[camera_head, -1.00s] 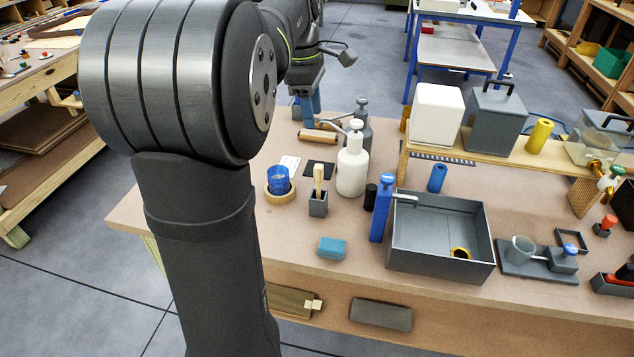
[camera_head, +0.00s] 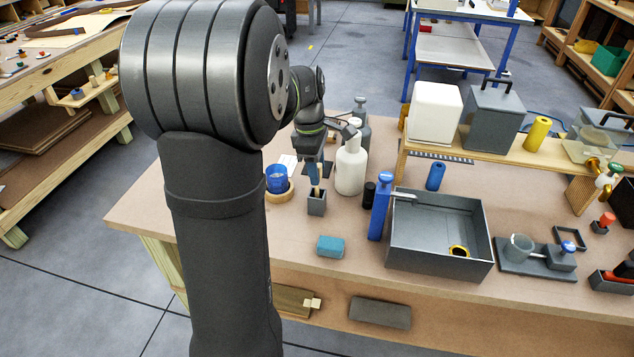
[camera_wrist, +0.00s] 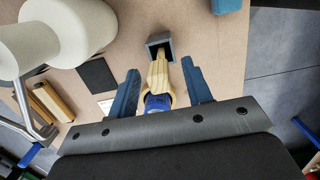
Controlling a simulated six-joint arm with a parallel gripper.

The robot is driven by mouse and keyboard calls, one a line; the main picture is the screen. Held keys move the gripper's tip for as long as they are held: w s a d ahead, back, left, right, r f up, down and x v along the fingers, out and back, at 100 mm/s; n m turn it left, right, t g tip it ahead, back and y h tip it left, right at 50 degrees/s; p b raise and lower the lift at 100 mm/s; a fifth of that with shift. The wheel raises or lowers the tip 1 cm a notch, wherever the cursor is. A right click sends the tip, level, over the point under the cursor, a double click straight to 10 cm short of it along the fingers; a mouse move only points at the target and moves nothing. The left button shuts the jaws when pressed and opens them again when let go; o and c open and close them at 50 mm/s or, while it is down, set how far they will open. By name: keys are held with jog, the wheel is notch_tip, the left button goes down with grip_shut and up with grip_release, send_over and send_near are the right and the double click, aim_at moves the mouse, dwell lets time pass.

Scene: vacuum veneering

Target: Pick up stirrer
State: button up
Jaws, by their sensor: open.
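The stirrer, a pale wooden stick (camera_head: 317,192), stands upright in a small dark grey square holder (camera_head: 317,206) on the bench. In the wrist view the wooden stirrer (camera_wrist: 158,72) rises from the holder (camera_wrist: 152,41) toward the camera and lies between the blue fingers. My gripper (camera_wrist: 160,70) is open, with one finger on each side of the stirrer and visible gaps to it. In the head view my gripper (camera_head: 314,168) is just above the holder, and the stirrer's top is partly hidden by it.
A blue cup (camera_head: 277,179) in a wooden ring (camera_head: 282,195) stands close left of the holder. A white pump bottle (camera_head: 350,173) stands close right. A teal block (camera_head: 330,246) lies in front. A blue upright container (camera_head: 379,210) and a grey tray (camera_head: 440,262) are farther right.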

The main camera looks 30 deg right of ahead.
jog(key=shift+s+d+f, duration=0.1)
jog(key=shift+f, duration=0.85)
jog(key=shift+c, duration=0.3)
grip_shut()
